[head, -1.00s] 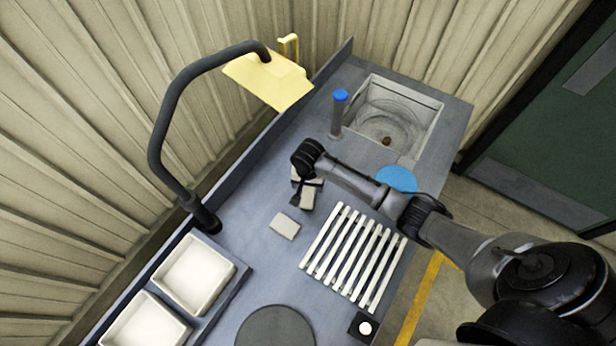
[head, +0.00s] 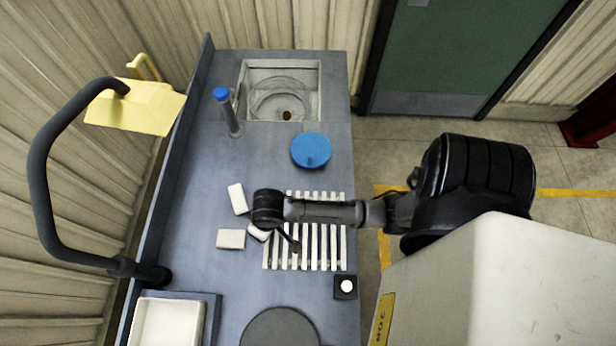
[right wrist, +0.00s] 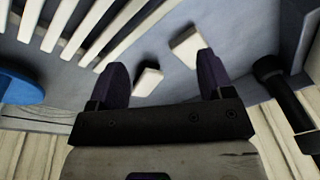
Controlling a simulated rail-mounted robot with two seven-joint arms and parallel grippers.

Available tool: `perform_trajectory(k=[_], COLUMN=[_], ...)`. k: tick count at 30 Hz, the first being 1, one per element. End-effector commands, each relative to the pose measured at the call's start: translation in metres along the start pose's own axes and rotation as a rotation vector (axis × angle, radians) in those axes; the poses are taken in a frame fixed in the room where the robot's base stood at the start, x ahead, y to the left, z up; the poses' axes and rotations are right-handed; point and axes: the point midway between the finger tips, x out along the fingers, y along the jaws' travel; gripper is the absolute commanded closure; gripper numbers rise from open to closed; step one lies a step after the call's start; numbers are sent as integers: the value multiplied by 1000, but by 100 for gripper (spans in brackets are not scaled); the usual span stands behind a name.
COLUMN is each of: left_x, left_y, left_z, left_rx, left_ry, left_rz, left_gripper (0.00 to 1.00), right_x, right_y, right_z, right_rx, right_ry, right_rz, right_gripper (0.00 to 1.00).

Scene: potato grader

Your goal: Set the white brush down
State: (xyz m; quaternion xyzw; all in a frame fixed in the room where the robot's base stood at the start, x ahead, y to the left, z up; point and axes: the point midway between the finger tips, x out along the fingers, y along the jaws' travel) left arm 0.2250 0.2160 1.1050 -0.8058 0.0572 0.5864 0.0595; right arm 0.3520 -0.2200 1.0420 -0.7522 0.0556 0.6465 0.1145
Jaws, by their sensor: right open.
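I cannot tell which is the white brush. In the right wrist view my right gripper (right wrist: 163,78) is open, its dark fingers apart. One pale block (right wrist: 148,80) appears between the fingers in the picture, apart from both. Another block (right wrist: 187,45) shows beyond, near the right finger. My left gripper is not in view.
The white slatted rack (head: 316,258) is beneath my right arm. A blue disc (head: 311,150), a blue-capped post (head: 222,95) and a basin (head: 280,64) are farther back. The yellow lamp (head: 135,108) overhangs the left edge. A white tray (head: 203,325) stands at the front left.

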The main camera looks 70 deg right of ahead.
Motion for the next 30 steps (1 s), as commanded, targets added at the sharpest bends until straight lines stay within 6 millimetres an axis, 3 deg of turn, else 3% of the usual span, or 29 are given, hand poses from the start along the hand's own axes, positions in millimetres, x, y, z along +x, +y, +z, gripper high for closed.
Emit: perform_trajectory(k=[1,3,10,16,30], left_x=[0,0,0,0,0], left_y=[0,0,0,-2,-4], left_z=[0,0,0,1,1], left_rx=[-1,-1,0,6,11], left_ry=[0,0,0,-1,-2], left_rz=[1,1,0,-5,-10], left_gripper=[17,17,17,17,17], right_x=[-8,-22,-63,-80,-82], right_y=[-1,0,12,19,20], right_z=[24,49,99,114,115], right_rx=[-63,-152,-349,-414,-421], right_ry=[17,50,128,153,154], right_rz=[-13,-18,12,38,40], right_gripper=[26,26,26,26,26])
